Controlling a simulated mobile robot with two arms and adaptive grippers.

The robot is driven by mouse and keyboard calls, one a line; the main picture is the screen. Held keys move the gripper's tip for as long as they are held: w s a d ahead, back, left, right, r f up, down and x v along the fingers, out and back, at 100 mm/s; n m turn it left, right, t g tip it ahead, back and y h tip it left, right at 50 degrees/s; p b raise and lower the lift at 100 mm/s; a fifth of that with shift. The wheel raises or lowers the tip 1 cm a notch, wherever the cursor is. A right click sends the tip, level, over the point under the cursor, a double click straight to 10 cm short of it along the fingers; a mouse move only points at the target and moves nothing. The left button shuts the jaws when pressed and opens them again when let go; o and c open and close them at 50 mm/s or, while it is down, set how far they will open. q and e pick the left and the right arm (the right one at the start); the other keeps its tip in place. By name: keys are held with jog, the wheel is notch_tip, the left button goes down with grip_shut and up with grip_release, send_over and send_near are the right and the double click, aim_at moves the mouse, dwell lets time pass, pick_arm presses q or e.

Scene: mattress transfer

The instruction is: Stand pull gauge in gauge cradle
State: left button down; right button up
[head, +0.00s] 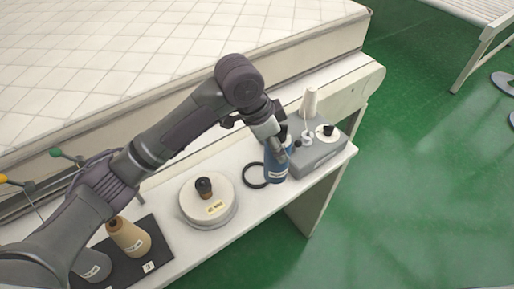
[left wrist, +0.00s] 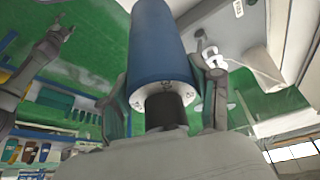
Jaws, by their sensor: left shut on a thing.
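The pull gauge, which I take to be the blue cylinder (head: 275,166), is upright over the right end of the white bench. My left gripper (head: 276,133) is shut on its dark top end. In the left wrist view the blue cylinder (left wrist: 160,50) shows its pale end face and black neck between the fingers (left wrist: 166,112). A black ring (head: 246,176), possibly the gauge cradle, lies on the bench just left of it. I cannot tell whether the cylinder's bottom touches the bench. Another arm (left wrist: 45,55), apparently my right, shows in the left wrist view; its jaws are unclear.
A grey box (head: 318,157) with a white spool and knobs stands close right of the cylinder. A round cream weight (head: 208,203) with a dark knob sits to the left. A black mat (head: 160,245) holds tan and grey bottles. The mattress (head: 130,50) lies behind.

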pick_arm(q)
jog(key=w+a+f+p, duration=0.2)
jog(key=w+a+f, duration=0.2)
jog(key=f, duration=0.4)
jog(key=shift+w+a+p, duration=0.3)
jog(key=shift+w+p, duration=0.1)
jog(key=shift+w, duration=0.1)
pick_arm(e)
notch_tip(320, 180, up, 3)
jog(key=shift+a+r, duration=0.1)
pick_arm(q)
jog(key=c, duration=0.7)
grip_release()
jog(key=shift+f, duration=0.15)
jog(key=o, duration=0.5)
jog(key=shift+c, duration=0.2)
pick_arm(e)
jog(key=shift+w, duration=0.15)
pick_arm(q)
jog(key=b+v, duration=0.2)
jog(key=v, duration=1)
pick_arm(e)
jog(key=shift+w+a+f, duration=0.1)
jog(key=shift+a+f, duration=0.05)
jog(key=shift+f, duration=0.4)
jog(key=shift+a+f, duration=0.1)
jog(key=shift+f, duration=0.45)
